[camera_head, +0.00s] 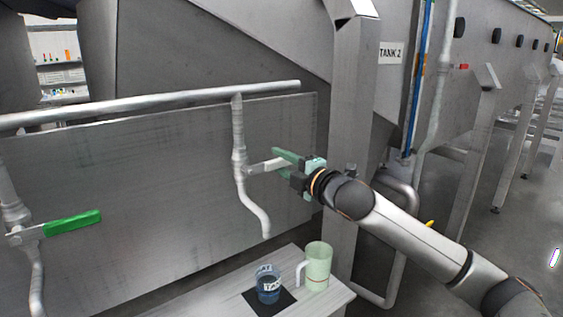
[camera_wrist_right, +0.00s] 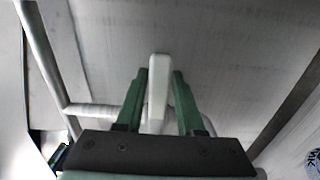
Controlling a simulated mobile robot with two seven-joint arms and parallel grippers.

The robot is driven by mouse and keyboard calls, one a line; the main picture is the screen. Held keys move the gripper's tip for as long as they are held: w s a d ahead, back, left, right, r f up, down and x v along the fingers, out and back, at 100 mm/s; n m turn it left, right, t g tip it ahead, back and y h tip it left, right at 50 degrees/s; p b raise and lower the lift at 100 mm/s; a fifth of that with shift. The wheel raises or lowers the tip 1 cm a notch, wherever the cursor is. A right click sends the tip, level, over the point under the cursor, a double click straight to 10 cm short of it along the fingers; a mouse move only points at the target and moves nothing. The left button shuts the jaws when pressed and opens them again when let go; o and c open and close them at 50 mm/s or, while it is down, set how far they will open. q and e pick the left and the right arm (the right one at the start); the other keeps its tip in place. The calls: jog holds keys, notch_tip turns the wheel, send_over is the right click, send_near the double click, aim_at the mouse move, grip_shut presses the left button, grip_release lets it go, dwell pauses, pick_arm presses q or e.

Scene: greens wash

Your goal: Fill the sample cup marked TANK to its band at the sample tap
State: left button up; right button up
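The sample tap is a grey pipe (camera_head: 239,140) with a pale lever (camera_head: 262,167) and a curved spout ending above the bench. The clear cup (camera_head: 268,291), dark blue inside with partly legible white lettering, stands upright on a black mat (camera_head: 286,299), roughly below the spout. I cannot make out its band or fill level. My right gripper (camera_head: 283,163) is at the lever, its green fingers on either side. In the right wrist view, the lever (camera_wrist_right: 158,88) lies between the fingers (camera_wrist_right: 159,88), with narrow gaps showing. My left gripper is out of view.
A pale green jug (camera_head: 319,265) stands right of the cup on the light bench (camera_head: 218,299). Another tap with a green lever (camera_head: 73,223) is at the left. A steel leg (camera_head: 352,110) stands behind my right gripper. A sign reads TANK 2 (camera_head: 391,53).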

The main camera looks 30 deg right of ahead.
jog(key=shift+o, duration=1.3)
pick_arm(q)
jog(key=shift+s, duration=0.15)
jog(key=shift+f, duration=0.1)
pick_arm(e)
jog(key=shift+s+d+f, duration=0.1)
jog(key=shift+s+f, duration=0.05)
jog(key=shift+s, duration=0.45)
pick_arm(q)
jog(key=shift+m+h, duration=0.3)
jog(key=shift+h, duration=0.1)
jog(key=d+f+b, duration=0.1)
jog(key=b, duration=0.1)
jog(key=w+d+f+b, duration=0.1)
jog(key=b, duration=0.1)
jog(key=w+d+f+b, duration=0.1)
jog(key=b, duration=0.2)
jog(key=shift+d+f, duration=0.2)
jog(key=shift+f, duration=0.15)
pick_arm(e)
jog(key=s, duration=1.1)
jog(key=shift+s+d, duration=0.15)
jog(key=shift+d, duration=0.25)
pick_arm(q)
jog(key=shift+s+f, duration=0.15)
